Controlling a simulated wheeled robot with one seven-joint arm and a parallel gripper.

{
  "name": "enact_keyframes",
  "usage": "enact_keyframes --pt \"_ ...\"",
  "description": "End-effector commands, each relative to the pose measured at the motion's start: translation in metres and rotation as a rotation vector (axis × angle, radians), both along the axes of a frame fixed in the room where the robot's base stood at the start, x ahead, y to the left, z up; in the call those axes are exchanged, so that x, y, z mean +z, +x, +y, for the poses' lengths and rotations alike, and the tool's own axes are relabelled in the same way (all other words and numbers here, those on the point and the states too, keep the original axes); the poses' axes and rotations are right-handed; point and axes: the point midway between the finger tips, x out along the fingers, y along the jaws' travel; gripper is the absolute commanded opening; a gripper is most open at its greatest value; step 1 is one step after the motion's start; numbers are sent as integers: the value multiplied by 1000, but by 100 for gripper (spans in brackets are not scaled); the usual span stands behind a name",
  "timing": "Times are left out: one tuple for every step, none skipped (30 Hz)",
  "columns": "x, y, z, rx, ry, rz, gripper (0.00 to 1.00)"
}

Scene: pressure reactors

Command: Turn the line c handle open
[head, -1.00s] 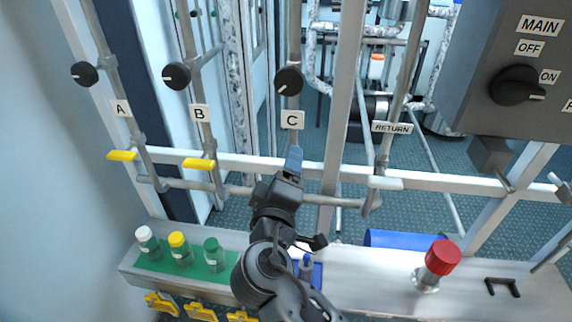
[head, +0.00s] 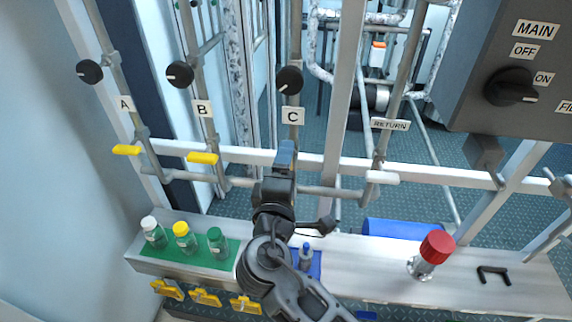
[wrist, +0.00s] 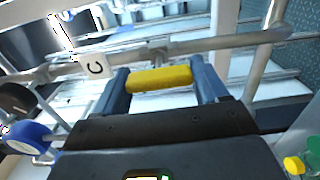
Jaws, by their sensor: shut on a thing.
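The yellow line C handle (wrist: 160,79) sits between the two blue fingers of my gripper (wrist: 163,85) in the wrist view, and the gripper is shut on it. The handle looks roughly in line with the line C pipe (wrist: 222,42) behind it. In the head view my gripper (head: 285,155) is at the lower part of line C, below the C label (head: 292,115), and it hides the handle. The C label (wrist: 95,68) also shows in the wrist view, left of the handle.
The yellow handles of line A (head: 126,150) and line B (head: 202,158) lie crosswise to their pipes. A white return handle (head: 382,177) is to the right. Bottles (head: 184,240) and a red-topped valve (head: 436,250) stand on the ledge below. A grey MAIN panel (head: 500,60) is upper right.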

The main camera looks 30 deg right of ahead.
Motion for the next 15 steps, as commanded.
enact_keyframes --pt "-1 0 2 4 -1 2 42" --pt "-1 0 2 4 -1 2 42" --pt "-1 0 2 4 -1 2 42" --pt "-1 0 2 4 -1 2 42" --pt "-1 0 2 4 -1 2 42" --pt "-1 0 2 4 -1 2 42" --pt "-1 0 2 4 -1 2 74" --pt "-1 0 1 4 -1 2 77" --pt "-1 0 1 3 -1 2 80" --pt "-1 0 1 3 -1 2 83" --pt "-1 0 1 3 -1 2 86" --pt "-1 0 1 2 -1 2 90" --pt "-1 0 1 2 0 1 93" --pt "-1 0 1 2 -1 1 94" --pt "-1 0 1 2 -1 1 94"
